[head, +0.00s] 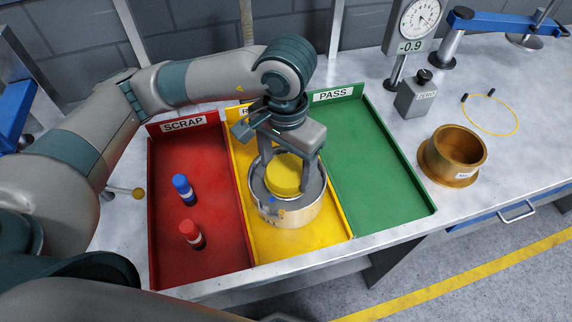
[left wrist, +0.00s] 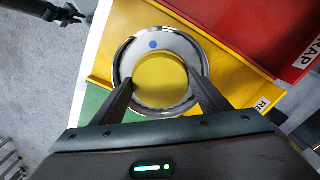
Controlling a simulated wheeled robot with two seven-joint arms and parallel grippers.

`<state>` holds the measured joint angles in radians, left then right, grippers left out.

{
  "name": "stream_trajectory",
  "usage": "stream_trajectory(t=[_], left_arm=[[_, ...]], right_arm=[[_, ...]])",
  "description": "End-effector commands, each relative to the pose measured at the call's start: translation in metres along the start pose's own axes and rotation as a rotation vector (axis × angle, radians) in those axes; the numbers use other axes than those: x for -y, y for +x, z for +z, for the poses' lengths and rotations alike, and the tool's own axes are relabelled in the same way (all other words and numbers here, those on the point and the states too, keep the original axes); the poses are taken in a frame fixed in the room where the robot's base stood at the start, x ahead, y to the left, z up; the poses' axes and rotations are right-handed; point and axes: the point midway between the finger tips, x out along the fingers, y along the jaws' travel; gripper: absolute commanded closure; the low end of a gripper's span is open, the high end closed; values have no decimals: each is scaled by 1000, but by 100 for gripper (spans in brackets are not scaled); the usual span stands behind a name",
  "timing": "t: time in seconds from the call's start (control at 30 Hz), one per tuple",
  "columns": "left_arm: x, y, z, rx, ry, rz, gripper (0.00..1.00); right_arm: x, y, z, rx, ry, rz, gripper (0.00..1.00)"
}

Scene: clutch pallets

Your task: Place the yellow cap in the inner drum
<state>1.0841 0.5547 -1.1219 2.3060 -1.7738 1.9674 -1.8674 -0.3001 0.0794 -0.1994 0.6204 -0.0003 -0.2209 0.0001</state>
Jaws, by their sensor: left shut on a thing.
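The yellow cap (head: 285,173) is round and sits between the fingers of my left gripper (head: 292,167), which is shut on it. The cap is within the mouth of a silver metal drum (head: 290,212) standing in the yellow tray. The left wrist view shows the cap (left wrist: 160,82) inside the drum's bright rim (left wrist: 121,62), with a finger of the gripper (left wrist: 161,90) on each side. A blue dot marks the drum. Whether the cap rests on anything inside is hidden. My right gripper is not in view.
The red SCRAP tray (head: 215,250) holds a blue-capped (head: 183,189) and a red-capped piece (head: 192,234). The green PASS tray (head: 375,165) is empty. A brass ring (head: 455,152), a grey ZERO block (head: 417,97) and a dial gauge (head: 418,18) stand at the right.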

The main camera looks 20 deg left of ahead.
Motion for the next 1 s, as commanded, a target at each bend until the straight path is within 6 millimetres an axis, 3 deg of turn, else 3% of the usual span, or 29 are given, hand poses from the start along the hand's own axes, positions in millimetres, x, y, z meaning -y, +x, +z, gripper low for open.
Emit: stream_trajectory(t=[0.17, 0.5, 0.53, 0.6, 1.0], left_arm=[[0, 10, 0, -1, -1, 0, 53], [0, 13, 0, -2, 0, -1, 53], [0, 12, 0, -2, 0, -1, 29], [0, 12, 0, -1, 0, -1, 13], [0, 10, 0, -1, 0, 0, 13]], right_arm=[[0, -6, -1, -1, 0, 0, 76], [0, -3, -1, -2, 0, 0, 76], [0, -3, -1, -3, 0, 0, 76], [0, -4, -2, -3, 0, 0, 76], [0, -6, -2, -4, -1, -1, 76]])
